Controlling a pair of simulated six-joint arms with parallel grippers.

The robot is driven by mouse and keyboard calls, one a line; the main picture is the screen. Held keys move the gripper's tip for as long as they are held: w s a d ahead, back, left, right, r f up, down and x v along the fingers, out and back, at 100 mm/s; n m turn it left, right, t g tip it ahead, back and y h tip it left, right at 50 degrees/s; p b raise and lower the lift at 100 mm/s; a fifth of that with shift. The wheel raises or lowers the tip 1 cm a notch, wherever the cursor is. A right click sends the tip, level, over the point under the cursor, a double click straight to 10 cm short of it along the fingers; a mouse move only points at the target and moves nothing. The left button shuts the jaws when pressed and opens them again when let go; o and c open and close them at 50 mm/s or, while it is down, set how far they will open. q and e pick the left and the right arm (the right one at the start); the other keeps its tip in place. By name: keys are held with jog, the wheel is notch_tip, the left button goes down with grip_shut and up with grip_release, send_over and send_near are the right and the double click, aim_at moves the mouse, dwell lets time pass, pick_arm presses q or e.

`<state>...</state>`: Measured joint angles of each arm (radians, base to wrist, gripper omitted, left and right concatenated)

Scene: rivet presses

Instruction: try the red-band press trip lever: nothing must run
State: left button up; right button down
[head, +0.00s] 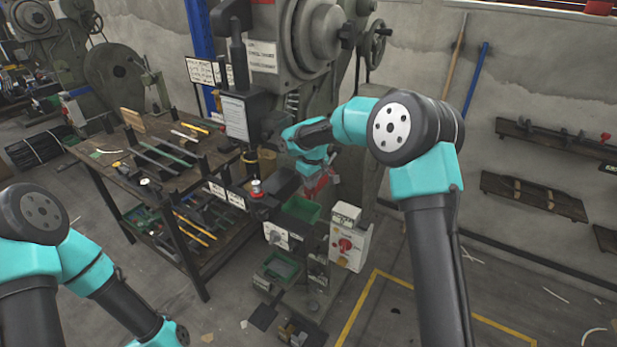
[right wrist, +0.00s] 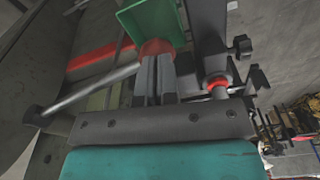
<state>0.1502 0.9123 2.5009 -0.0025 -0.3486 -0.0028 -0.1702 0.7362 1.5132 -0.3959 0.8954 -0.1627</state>
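A grey rod (right wrist: 95,88) runs left of the fingers to a dark knob. My left arm is at lower left; its fingers are out of frame.
A green tray (right wrist: 146,20) is just beyond the fingertips. A dark post with a red ring (right wrist: 217,82) stands close on the right. A control box with a red button (head: 346,244) is below my right gripper. A wooden workbench (head: 97,158) with tools stands at left.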

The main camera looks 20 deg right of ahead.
jog(key=s, duration=0.1)
jog(key=s+d+r, duration=0.1)
jog(key=shift+s+d, duration=0.3)
notch_tip(320, 180, up, 17)
jog(key=s+d, duration=0.1)
jog(key=shift+s+r, duration=0.15)
jog(key=shift+s, duration=0.1)
dwell(0.5)
